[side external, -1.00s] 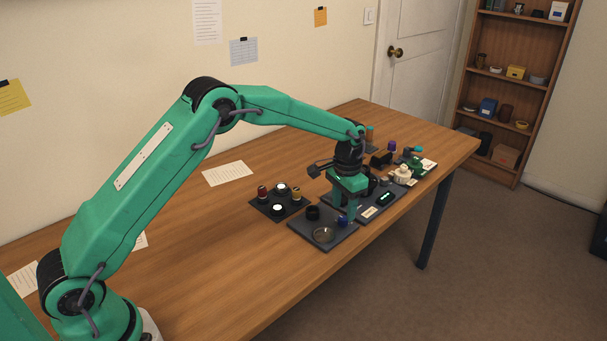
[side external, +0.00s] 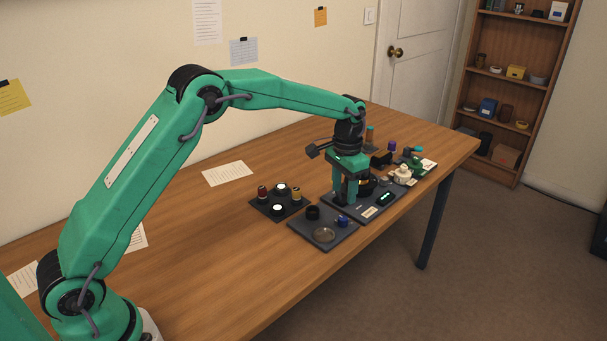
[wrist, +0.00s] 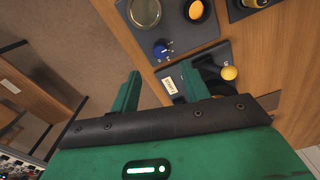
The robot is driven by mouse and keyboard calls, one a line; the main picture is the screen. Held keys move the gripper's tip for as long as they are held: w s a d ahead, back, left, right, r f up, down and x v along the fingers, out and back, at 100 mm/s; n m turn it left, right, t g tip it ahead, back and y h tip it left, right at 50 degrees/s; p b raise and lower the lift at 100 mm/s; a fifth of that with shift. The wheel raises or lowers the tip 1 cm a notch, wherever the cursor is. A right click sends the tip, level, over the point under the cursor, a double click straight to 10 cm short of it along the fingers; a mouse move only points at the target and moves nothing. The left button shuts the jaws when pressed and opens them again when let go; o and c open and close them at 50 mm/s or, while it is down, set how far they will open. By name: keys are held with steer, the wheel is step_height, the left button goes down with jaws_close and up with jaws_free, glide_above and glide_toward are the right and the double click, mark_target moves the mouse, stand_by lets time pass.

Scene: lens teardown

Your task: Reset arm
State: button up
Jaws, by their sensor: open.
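My gripper (side external: 346,203) is open and empty above the near end of the larger dark tray (side external: 355,208) in the side view. Its two green fingers point down and stand apart. In the wrist view the open gripper (wrist: 160,72) shows nothing between its fingers. A small blue part (side external: 342,221) and a round shallow dish (side external: 323,235) rest on the smaller grey tray (side external: 300,230), with a black ring (side external: 313,212) beside them. The blue part (wrist: 162,50) also shows beyond the fingertips in the wrist view. My fingers hide part of the larger tray.
A black tray (side external: 266,208) with several small cylinders lies to the left. A white part (side external: 402,173), a green part (side external: 416,162) and other small items stand beyond my gripper. A paper sheet (side external: 228,173) lies near the wall. The front left of the table is clear.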

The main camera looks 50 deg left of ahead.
steer(key=s+a+r+n+t, duration=0.1)
steer(key=s+a+r+t, duration=0.2)
steer(key=s+r, duration=1.2)
steer(key=s+a+n+t, duration=0.1)
steer(key=s+t, duration=0.1)
steer(key=s, duration=1.8)
steer(key=shift+s+a+f+n+t, duration=0.15)
steer(key=shift+a+f+n+t, duration=0.15)
steer(key=shift+a+f+n, duration=0.15)
